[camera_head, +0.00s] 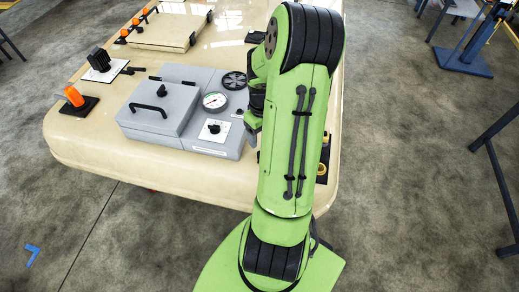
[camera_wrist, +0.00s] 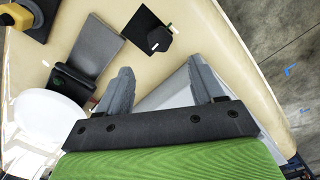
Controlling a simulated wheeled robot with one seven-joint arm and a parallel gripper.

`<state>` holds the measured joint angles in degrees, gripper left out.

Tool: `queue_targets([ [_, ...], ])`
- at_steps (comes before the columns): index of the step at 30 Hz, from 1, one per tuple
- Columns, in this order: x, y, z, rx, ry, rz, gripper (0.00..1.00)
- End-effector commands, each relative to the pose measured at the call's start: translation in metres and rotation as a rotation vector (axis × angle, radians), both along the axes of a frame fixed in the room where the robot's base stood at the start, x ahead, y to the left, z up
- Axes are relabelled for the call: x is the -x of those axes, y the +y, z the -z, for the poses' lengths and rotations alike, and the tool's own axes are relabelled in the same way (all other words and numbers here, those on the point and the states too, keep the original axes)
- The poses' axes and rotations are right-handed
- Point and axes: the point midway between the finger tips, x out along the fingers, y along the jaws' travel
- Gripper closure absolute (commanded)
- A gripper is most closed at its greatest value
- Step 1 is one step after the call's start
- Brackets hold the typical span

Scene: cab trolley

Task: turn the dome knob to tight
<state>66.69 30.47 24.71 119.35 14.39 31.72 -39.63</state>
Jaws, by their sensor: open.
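My gripper (camera_wrist: 160,65) is open in the wrist view, with its two grey fingers apart and nothing between them. In the head view my arm hides most of it, at the right part of the cream table top. Another black knob (camera_wrist: 160,39) on a dark square plate stands beyond the fingertips.
The cream table (camera_head: 95,150) bears a grey lidded box (camera_head: 160,107) with a gauge (camera_head: 215,100) and a small black knob (camera_head: 214,128). An orange lever (camera_head: 74,96) and a black switch (camera_head: 99,60) stand at left. Yellow parts (camera_head: 324,155) show right of my arm.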

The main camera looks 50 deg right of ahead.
Motion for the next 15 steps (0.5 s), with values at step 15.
queue_targets([
  [15,0.000,0.001,0.088,0.000,0.000,-0.001,0.33],
])
